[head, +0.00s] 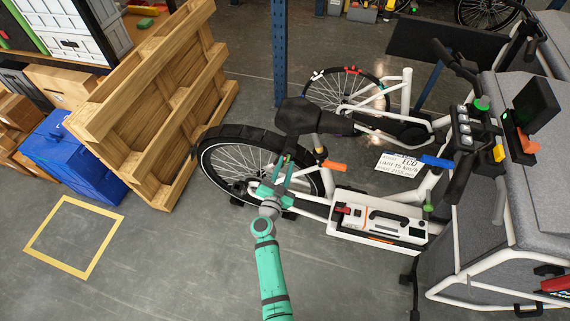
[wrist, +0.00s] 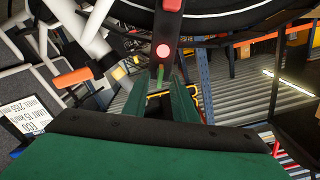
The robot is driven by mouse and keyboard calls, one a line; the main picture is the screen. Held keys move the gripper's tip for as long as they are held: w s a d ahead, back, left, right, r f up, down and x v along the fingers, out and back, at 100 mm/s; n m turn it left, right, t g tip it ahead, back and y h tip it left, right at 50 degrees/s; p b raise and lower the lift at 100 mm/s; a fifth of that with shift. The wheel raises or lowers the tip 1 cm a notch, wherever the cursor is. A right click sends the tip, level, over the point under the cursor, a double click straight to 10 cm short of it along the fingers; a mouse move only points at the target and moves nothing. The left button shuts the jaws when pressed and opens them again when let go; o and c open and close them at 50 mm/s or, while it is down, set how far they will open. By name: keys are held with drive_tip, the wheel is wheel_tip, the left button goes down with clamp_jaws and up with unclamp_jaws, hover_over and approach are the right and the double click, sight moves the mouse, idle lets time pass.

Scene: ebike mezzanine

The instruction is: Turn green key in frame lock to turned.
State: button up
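A white cargo bike (head: 375,213) stands with its rear wheel (head: 215,165) near my arm. My gripper (head: 284,165) is beside this wheel, below the saddle. In the wrist view my gripper (wrist: 161,82) has its two green fingers apart with a gap between them. A small green piece, apparently the key (wrist: 160,73), shows between and just beyond the fingertips, under a dark housing (wrist: 163,28) with a round red spot, apparently the frame lock. I cannot tell if the fingers touch it. In the head view key and lock cannot be made out.
The saddle (head: 303,116) and an orange grip (head: 330,165) are close to my gripper. A wooden pallet (head: 150,105) leans at the left by a blue box (head: 75,158). A second bike stands behind. The floor around the yellow square (head: 47,226) is clear.

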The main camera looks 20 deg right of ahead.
drive_tip(key=shift+w+d, duration=0.2)
drive_tip(key=shift+w, duration=0.15)
drive_tip(key=shift+d, duration=0.25)
drive_tip(key=shift+a, duration=0.1)
clamp_jaws()
